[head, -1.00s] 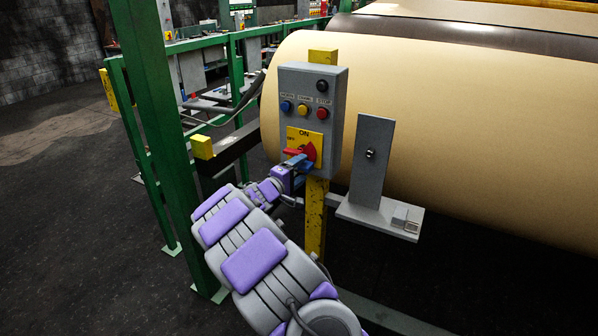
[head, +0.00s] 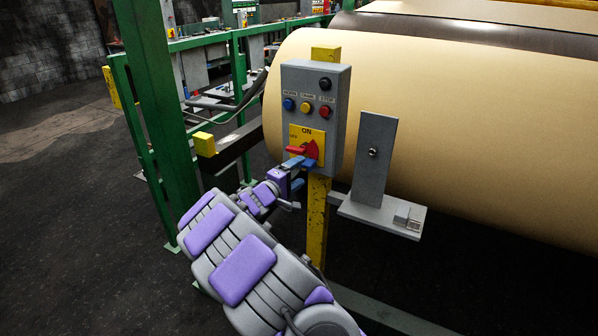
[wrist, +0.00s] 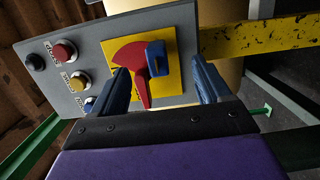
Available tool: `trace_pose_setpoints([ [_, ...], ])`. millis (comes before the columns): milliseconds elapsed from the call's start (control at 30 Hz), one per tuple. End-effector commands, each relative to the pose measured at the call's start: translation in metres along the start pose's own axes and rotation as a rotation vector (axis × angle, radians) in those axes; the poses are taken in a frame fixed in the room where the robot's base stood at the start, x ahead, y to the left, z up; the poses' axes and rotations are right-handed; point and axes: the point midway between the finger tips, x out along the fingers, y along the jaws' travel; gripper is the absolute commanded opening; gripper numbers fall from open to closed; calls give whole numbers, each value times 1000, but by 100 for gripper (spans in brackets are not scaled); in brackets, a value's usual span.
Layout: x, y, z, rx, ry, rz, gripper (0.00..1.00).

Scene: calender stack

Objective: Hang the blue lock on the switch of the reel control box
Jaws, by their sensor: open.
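The reel control box (head: 334,108) is grey, with a red rotary switch (head: 310,150) on a yellow plate low on its face. In the wrist view the switch (wrist: 130,62) fills the middle. The small blue lock (wrist: 155,60) sits against the edge of the red switch, between my fingers and apart from both. Whether its shackle passes through the switch is not clear. My gripper (wrist: 161,86) is open, with a blue finger on each side of the switch. In the head view my gripper (head: 301,164) is just in front of the switch, and its blue fingers hide the lock.
The box is mounted on a yellow post (head: 318,222). A grey bracket with an upright plate (head: 374,165) stands close to its right. A large tan roll (head: 450,125) is behind. A green post (head: 165,120) stands left of my arm. Blue, yellow and red buttons are above the switch.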

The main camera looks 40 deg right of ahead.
Motion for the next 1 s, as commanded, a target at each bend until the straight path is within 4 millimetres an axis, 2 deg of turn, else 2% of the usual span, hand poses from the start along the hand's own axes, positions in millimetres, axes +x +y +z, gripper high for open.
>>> trace_pose_setpoints([
  [533, -34, 1, 5, 1, 1, 1, 77],
  [1000, -39, 0, 7, 2, 0, 1, 77],
])
